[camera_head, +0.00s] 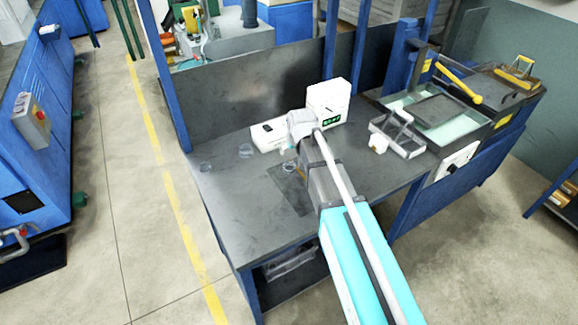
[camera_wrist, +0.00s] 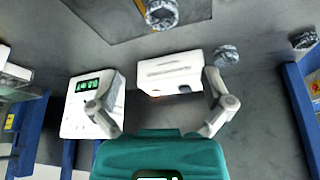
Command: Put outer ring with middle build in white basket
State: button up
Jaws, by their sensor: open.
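Several metallic-looking rings lie on the dark workbench (camera_head: 225,205). In the wrist view, one ring (camera_wrist: 161,14) is at the top edge by a dark plate, a second ring (camera_wrist: 226,55) is right of the white device, and a third ring (camera_wrist: 303,40) is at the far right. I cannot tell which has the middle build. In the head view the rings are at the plate (camera_head: 289,167), left of the device (camera_head: 245,150) and near the bench's left edge (camera_head: 205,165). My gripper (camera_wrist: 161,106) is open and empty.
A low white device (camera_wrist: 170,72) and a white box with a green display (camera_wrist: 92,103) stand on the bench; the display box (camera_head: 328,101) is behind my arm. A tray machine with a yellow handle (camera_head: 458,82) is at the right. The bench's front left is clear.

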jog(key=shift+f, duration=0.1)
jog(key=b, duration=0.7)
send_near(289, 168)
jog(key=shift+d+f, duration=0.1)
jog(key=shift+f, duration=0.45)
jog(key=shift+w+f+b, duration=0.2)
jog(key=shift+f+b, duration=0.15)
jog(key=shift+b, duration=0.15)
jog(key=shift+f, duration=0.15)
jog(key=shift+b+x, duration=2.4)
jog(key=shift+x, duration=0.1)
jog(key=c, duration=1.2)
jog(key=shift+r, duration=0.3)
